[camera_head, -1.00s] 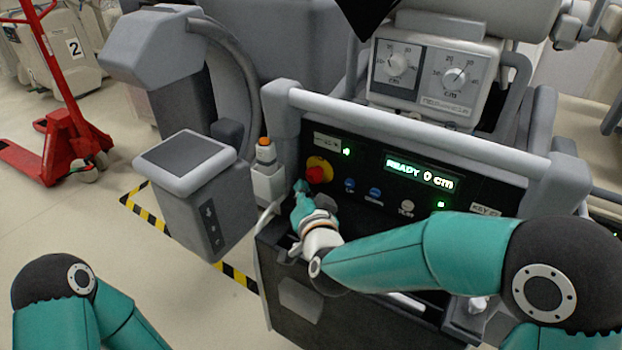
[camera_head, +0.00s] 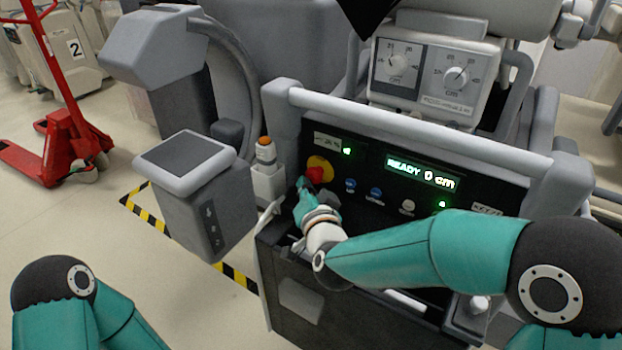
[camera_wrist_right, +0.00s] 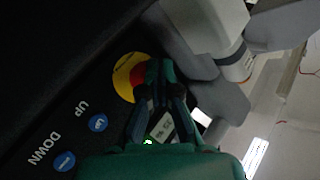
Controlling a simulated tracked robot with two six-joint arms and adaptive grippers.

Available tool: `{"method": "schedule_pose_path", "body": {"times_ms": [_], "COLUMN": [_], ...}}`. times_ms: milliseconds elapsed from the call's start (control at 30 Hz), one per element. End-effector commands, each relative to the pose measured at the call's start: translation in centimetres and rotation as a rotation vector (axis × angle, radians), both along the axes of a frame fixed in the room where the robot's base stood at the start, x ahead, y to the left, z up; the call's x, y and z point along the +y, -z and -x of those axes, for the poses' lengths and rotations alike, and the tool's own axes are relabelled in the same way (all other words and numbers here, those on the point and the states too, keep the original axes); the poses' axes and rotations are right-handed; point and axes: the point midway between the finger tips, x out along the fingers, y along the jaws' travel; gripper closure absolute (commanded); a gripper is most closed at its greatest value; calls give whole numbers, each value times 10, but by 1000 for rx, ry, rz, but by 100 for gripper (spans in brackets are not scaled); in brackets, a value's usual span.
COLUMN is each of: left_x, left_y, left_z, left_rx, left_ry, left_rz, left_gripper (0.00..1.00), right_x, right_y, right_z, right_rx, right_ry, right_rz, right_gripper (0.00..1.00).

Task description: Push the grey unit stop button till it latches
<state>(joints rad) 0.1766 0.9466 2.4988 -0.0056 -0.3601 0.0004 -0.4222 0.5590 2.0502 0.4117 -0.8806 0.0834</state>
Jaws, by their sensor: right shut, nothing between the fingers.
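The red stop button (camera_head: 316,174) sits on a yellow disc (camera_head: 322,163) at the left of the grey unit's black control panel (camera_head: 365,165). My right gripper (camera_head: 302,183) is shut and empty, its tips at the lower left edge of the button. In the right wrist view the shut fingers (camera_wrist_right: 160,72) lie over the right side of the yellow disc (camera_wrist_right: 122,78) and hide much of the red button (camera_wrist_right: 139,73). I cannot tell whether the tips touch it. My left gripper is out of view; only part of that arm shows at the lower left.
A grey rail (camera_head: 420,135) runs above the panel, whose display (camera_head: 422,175) reads READY 0 cm. Blue UP (camera_wrist_right: 98,123) and DOWN (camera_wrist_right: 64,161) buttons are beside the stop button. An orange-topped device (camera_head: 265,150) stands left of the panel. A red pallet truck (camera_head: 70,150) is farther left.

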Motion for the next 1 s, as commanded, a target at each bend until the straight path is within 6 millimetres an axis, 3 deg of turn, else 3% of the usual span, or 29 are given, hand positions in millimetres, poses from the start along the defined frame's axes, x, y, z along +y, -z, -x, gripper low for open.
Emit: {"method": "schedule_pose_path", "body": {"times_ms": [1000], "left_x": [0], "left_y": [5], "left_z": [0], "left_rx": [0], "left_ry": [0], "left_rz": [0], "left_gripper": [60], "right_x": [-2], "right_y": [-1], "right_z": [-2], "right_rx": [-2], "right_ry": [1], "right_rz": [-1], "right_gripper": [100]}}
